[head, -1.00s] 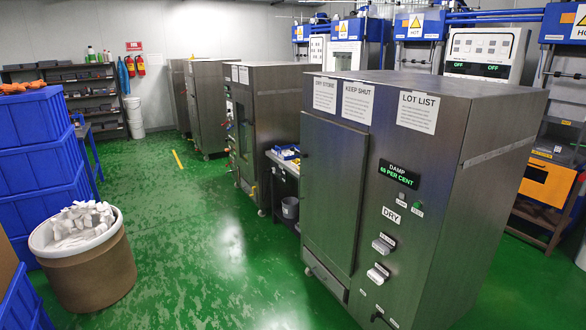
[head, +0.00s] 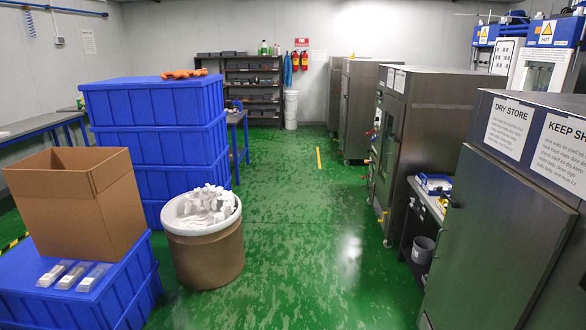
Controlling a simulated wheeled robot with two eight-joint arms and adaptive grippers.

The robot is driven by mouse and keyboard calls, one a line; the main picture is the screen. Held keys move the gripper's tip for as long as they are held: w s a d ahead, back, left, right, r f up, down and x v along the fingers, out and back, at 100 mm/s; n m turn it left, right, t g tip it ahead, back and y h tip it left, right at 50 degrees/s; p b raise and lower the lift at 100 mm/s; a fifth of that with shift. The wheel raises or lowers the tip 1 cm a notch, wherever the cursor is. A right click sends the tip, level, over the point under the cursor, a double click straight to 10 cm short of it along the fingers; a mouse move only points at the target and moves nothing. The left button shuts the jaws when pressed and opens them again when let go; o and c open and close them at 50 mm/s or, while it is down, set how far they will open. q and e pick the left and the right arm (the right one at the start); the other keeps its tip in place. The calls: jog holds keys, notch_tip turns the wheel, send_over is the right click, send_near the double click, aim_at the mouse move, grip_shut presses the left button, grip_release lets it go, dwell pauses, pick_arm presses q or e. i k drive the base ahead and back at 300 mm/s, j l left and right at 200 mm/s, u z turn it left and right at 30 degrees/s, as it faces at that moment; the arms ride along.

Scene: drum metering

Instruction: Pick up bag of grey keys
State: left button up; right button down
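Three small clear bags lie side by side on the lid of a blue crate at the lower left, in front of an open cardboard box. They are the left bag (head: 54,273), the middle bag (head: 73,275) and the right bag (head: 93,278). Their contents look greyish to pale, and I cannot tell which one holds grey keys. Neither of my grippers is in view.
The blue crate (head: 128,296) also carries the cardboard box (head: 75,212). A brown drum (head: 207,258) of white pieces stands right of it, before stacked blue crates (head: 157,143). Green floor (head: 300,265) is clear up to the steel dry store cabinet (head: 490,235) at right.

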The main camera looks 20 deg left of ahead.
aim_at(68, 281)
jog(key=i+j+u, duration=0.1)
jog(key=i+u, duration=0.15)
jog(key=i, duration=0.25)
jog(key=i+u, duration=0.3)
jog(key=i, duration=0.25)
jog(key=i+u, duration=0.25)
jog(key=i, duration=0.3)
jog(key=i+l+u, duration=0.3)
jog(key=i, duration=0.2)
jog(key=i+j+u, duration=0.25)
jog(key=u, duration=0.15)
jog(key=i+j+u, duration=0.15)
jog(key=i+u, duration=1)
jog(key=u, duration=0.15)
jog(key=i+l+u, duration=0.25)
jog(key=u, duration=0.15)
jog(key=i+u, duration=0.3)
jog(key=i, duration=0.5)
